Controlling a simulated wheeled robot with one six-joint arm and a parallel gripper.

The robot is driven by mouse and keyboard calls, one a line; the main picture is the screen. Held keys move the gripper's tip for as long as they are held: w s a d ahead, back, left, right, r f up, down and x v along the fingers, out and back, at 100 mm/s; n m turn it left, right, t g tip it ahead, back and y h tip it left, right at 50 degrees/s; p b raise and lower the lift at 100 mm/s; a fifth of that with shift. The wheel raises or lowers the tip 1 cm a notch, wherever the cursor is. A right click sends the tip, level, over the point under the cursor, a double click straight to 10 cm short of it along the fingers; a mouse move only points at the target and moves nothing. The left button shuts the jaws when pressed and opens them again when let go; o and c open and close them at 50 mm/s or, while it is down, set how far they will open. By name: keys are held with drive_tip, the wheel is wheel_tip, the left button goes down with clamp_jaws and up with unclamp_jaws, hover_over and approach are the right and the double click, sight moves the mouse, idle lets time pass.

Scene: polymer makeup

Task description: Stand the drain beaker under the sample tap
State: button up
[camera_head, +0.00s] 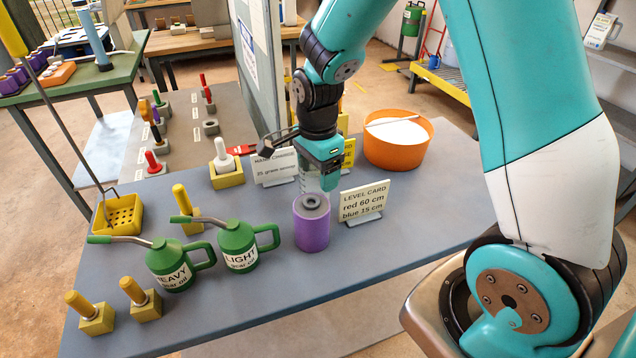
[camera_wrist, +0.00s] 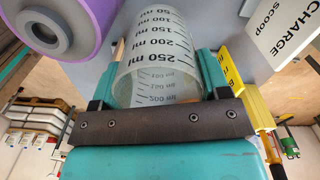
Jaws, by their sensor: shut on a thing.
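My gripper (camera_head: 322,165) is shut on a clear graduated beaker (camera_head: 307,184), with one finger on each side of it. In the wrist view the beaker (camera_wrist: 158,50) shows black marks up to 250 ml between the fingers (camera_wrist: 158,78). In the head view it is just behind a purple cylinder with a grey ring on top (camera_head: 312,232), which hides its lower part. I cannot tell whether the beaker touches the table. I cannot make out a sample tap in either view.
A level card (camera_head: 364,202) stands right of the purple cylinder, and a charge card (camera_head: 274,167) stands left of my gripper. An orange bowl (camera_head: 398,150) is behind right. Two green oil cans (camera_head: 238,245) stand front left. The blue-grey table (camera_head: 440,205) is clear on the right.

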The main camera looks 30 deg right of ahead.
wheel_tip(320, 180, up, 16)
